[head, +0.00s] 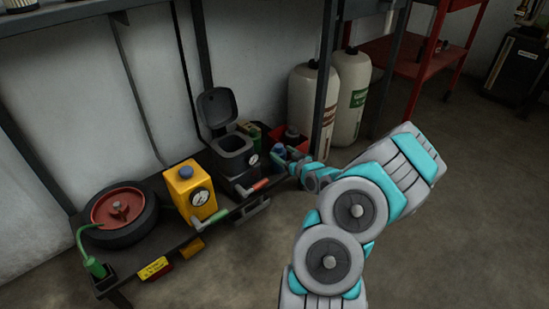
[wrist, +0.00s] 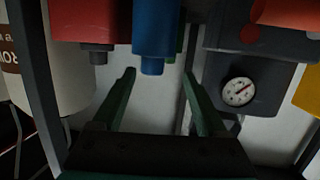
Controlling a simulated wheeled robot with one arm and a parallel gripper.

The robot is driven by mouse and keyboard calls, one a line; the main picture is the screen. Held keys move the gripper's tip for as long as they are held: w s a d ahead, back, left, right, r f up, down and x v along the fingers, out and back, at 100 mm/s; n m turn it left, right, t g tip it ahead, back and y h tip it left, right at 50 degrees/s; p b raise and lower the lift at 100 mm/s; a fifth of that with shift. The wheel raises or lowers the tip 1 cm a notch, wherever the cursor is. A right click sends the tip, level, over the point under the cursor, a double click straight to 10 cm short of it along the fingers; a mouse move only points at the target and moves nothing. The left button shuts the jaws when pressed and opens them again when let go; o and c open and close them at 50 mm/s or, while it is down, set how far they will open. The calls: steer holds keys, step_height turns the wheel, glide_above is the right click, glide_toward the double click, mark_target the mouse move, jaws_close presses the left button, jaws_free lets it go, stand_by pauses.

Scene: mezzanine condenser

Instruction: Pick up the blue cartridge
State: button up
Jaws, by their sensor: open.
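The blue cartridge (wrist: 155,30) shows in the wrist view at the top centre, a blue cylinder with a narrower end pointing down the picture. In the head view, a small blue part of it (head: 279,149) shows on the low bench beside the black unit. My gripper (wrist: 159,75) is open and empty, its two green fingers on either side of the cartridge's narrow end in the picture. I cannot tell how far the cartridge reaches between them. In the head view my gripper (head: 292,154) is small and partly hidden by my arm.
A red container (wrist: 85,20) is left of the cartridge in the wrist view; a dial gauge (wrist: 238,92) is right. The bench holds a black lidded unit (head: 233,150), a yellow box (head: 185,190) and a red-hubbed wheel (head: 125,215). Cylinders (head: 312,100) stand behind. Floor at right is clear.

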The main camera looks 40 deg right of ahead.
mark_target(276, 147)
steer(key=shift+w+d+f, duration=0.2)
steer(key=shift+d, duration=0.2)
steer(key=shift+b+x, duration=0.5)
steer(key=shift+x, duration=2.7)
steer(key=shift+w+d+f, duration=0.2)
steer(key=shift+w+d, duration=0.05)
steer(key=shift+w, duration=0.25)
steer(key=shift+f, duration=0.15)
jaws_close()
